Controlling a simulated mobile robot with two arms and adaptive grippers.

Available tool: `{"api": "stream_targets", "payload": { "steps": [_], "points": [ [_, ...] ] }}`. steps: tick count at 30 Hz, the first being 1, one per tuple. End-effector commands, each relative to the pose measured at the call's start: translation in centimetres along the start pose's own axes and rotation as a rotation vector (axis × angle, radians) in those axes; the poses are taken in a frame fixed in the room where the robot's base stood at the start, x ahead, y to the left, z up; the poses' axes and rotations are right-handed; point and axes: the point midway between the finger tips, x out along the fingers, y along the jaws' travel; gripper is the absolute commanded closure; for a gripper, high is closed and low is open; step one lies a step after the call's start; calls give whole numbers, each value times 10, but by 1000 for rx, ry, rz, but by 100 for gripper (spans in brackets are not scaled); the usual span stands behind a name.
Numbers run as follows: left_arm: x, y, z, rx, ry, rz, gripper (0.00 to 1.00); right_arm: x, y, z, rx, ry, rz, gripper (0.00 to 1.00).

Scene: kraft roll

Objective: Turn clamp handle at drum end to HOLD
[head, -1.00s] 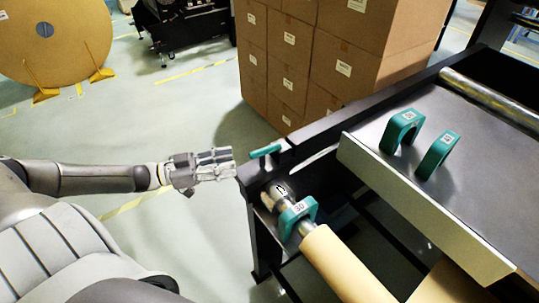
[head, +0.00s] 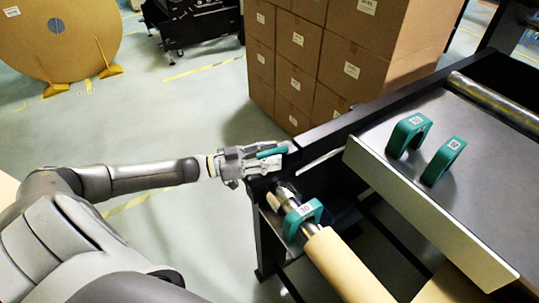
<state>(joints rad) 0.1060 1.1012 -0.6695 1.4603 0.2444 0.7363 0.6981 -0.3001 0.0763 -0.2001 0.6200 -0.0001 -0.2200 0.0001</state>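The teal clamp handle (head: 271,152) sits on top of the black frame at the drum end, near the frame's left corner. My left gripper (head: 274,161) has its fingers at the handle, one on each side of it. The fingers look spread about as wide as before, and I cannot tell whether they touch the handle. Below the handle is the end of a metal shaft (head: 284,196) with a teal collar marked 30 (head: 303,215) around it. Any HOLD mark is hidden or too small to read. My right gripper is out of view.
Two teal collars (head: 408,134) (head: 443,160) stand on the dark machine top (head: 490,190). A brown paper roll (head: 345,268) extends from the shaft. Stacked cartons (head: 345,60) stand behind the frame. A large kraft roll (head: 90,40) is at the back left. The floor between is clear.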

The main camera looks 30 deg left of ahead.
Motion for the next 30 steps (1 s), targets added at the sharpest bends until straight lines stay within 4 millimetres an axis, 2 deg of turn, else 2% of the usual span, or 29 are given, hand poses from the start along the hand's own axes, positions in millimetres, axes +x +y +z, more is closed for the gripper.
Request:
{"api": "stream_targets", "payload": {
  "steps": [7, 16, 30],
  "points": [
    [0, 0, 1, 0, -1, 0, 63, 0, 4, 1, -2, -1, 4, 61],
    [0, 0, 1, 0, -1, 1, 100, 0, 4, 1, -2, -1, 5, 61],
    [0, 1, 1, 0, -1, 1, 100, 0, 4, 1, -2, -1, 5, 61]
  ]
}}
